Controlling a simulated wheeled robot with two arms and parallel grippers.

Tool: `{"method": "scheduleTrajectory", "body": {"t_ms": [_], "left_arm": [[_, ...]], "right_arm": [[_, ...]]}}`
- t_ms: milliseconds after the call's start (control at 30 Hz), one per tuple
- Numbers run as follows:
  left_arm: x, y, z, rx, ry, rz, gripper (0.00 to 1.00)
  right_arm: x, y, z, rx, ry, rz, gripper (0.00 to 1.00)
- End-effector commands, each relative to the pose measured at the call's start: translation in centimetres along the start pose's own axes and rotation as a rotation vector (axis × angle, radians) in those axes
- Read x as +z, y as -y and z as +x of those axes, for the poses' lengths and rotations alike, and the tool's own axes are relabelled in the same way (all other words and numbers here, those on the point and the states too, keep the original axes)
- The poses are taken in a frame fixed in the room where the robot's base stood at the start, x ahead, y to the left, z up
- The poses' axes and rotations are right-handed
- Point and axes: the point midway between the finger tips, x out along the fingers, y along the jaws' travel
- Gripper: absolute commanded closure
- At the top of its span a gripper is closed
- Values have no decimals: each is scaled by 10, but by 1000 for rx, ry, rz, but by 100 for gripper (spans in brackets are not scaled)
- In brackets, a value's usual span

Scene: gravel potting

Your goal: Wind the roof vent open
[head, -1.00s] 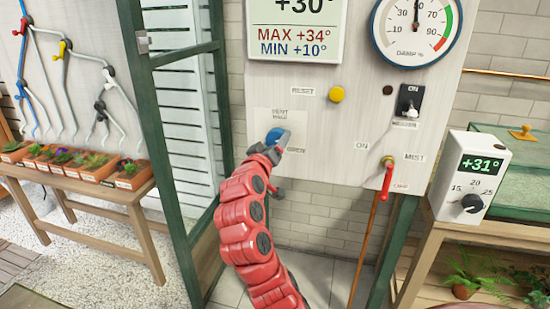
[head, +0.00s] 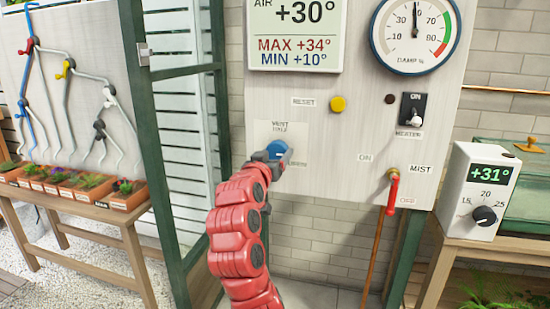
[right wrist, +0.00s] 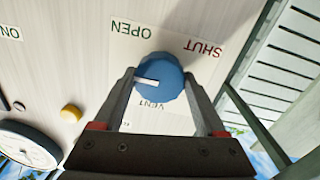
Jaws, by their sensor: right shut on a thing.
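A blue round vent knob (head: 277,150) sits on the pale control panel (head: 330,120). My right gripper (head: 270,158) reaches it from below. In the right wrist view the two fingers stand on either side of the knob (right wrist: 160,75) and are shut on it. The knob's white pointer mark lies on its left side in that view. An OPEN label (right wrist: 131,29) is above left of the knob there, and a SHUT label (right wrist: 203,49) is above right. My left gripper is not in view.
The panel also carries a yellow button (head: 338,104), a black heater switch (head: 411,108), a red mist lever (head: 393,192) and a damp gauge (head: 414,36). A thermostat box (head: 479,190) stands on the right. A green frame post (head: 160,140) rises at left.

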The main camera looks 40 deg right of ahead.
Motion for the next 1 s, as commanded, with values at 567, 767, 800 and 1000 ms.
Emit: {"method": "scheduleTrajectory", "body": {"t_ms": [567,767,800,1000], "left_arm": [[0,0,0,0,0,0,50],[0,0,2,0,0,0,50],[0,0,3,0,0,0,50],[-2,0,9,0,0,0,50]], "right_arm": [[0,0,0,0,1,0,0],[0,0,-8,0,0,-1,0],[-1,0,-14,0,-1,-1,0],[-2,2,-60,-5,-5,-1,0]]}}
